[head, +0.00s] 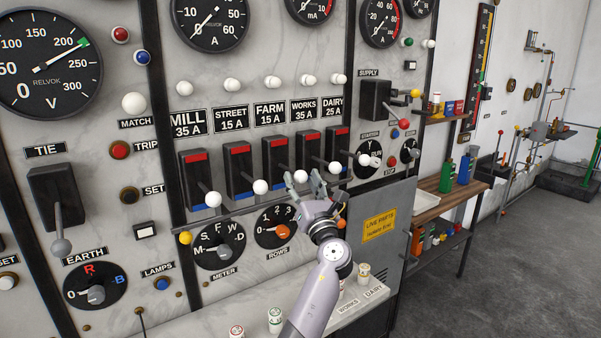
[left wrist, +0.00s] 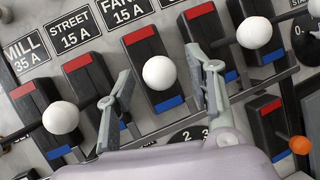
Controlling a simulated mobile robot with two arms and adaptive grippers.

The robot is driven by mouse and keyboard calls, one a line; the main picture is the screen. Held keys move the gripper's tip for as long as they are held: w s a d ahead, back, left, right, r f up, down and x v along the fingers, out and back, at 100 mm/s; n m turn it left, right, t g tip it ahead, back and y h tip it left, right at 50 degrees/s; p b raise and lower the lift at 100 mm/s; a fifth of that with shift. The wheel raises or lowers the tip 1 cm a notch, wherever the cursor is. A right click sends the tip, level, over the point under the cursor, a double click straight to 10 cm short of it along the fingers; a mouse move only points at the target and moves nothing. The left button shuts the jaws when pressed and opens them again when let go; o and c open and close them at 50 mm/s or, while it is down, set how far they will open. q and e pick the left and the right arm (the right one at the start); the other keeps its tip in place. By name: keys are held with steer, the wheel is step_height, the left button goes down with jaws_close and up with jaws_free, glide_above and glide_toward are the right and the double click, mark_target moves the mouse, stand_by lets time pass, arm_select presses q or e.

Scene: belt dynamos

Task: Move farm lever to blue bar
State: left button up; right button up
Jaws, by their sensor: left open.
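The farm lever's white knob (head: 300,177) stands out from the black farm switch below the FARM 15 A label (head: 270,113). In the left wrist view the knob (left wrist: 159,72) shows between the switch's red bar (left wrist: 140,34) on top and its blue bar (left wrist: 169,103) at the bottom. The knob hides its handle there. My left gripper (head: 304,184) is open, with one finger on each side of the knob; the fingers also show in the left wrist view (left wrist: 162,92). Gaps show between knob and fingers. My right gripper is not in view.
Street (head: 260,187) and works (head: 334,167) lever knobs stand close on either side. A horizontal rail (left wrist: 150,138) runs below the switches. Rotary dials, including the rows dial (head: 281,232), sit under it. A ledge (head: 350,311) with small fuses lies below.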

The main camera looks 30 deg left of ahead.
arm_select(q)
steer(key=shift+x, duration=0.8)
steer(key=shift+c, duration=0.3)
jaws_close()
